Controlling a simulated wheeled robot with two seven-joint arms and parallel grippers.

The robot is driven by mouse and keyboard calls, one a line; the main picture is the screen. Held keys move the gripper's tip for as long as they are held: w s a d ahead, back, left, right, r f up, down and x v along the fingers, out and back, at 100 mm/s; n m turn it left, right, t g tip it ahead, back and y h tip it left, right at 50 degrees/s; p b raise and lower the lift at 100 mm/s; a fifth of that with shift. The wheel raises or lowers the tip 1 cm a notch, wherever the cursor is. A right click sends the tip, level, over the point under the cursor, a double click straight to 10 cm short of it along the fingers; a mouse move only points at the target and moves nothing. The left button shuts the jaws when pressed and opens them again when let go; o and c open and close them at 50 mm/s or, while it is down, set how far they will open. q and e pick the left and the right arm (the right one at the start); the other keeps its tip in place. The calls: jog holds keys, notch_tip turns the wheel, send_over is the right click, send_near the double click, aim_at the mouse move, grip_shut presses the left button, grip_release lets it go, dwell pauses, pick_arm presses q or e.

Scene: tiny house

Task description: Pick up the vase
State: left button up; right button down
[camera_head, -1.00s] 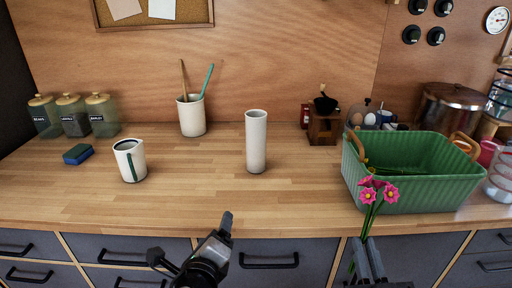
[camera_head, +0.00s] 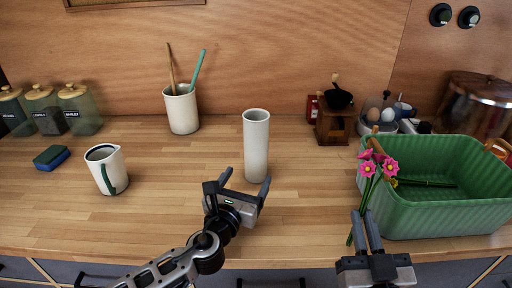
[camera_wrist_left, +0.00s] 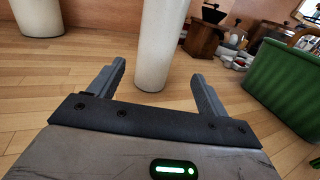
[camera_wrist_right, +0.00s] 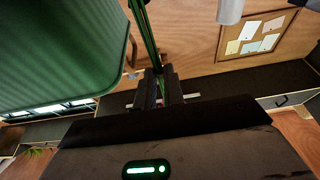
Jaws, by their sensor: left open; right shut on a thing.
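The vase (camera_head: 256,146) is a tall white cylinder standing upright on the wooden counter. My left gripper (camera_head: 246,181) is open in front of it, low over the counter. In the left wrist view the vase (camera_wrist_left: 157,45) stands just beyond and between the open fingers (camera_wrist_left: 160,80), with nothing gripped. My right gripper (camera_head: 366,228) is shut on the stems of pink flowers (camera_head: 376,168), held upright at the counter's front edge. In the right wrist view green stems (camera_wrist_right: 143,30) run up from the shut fingers (camera_wrist_right: 160,88).
A green basket (camera_head: 440,210) with stems inside stands on the right, close to my right gripper. A white pitcher (camera_head: 107,170) and a utensil cup (camera_head: 182,110) stand left of the vase. A coffee grinder (camera_head: 334,118) is behind right. The counter left of the vase is mostly clear.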

aim_at(252, 163)
pick_arm(q)
jog(key=x, duration=0.3)
jog(key=shift+w+d, duration=0.2)
jog(key=shift+w, duration=0.15)
jog(key=x, duration=0.3)
jog(key=b+x, duration=0.1)
jog(key=x, duration=0.1)
jog(key=shift+w+a, duration=0.25)
jog(key=shift+w, duration=0.15)
jog(key=c, duration=1.3)
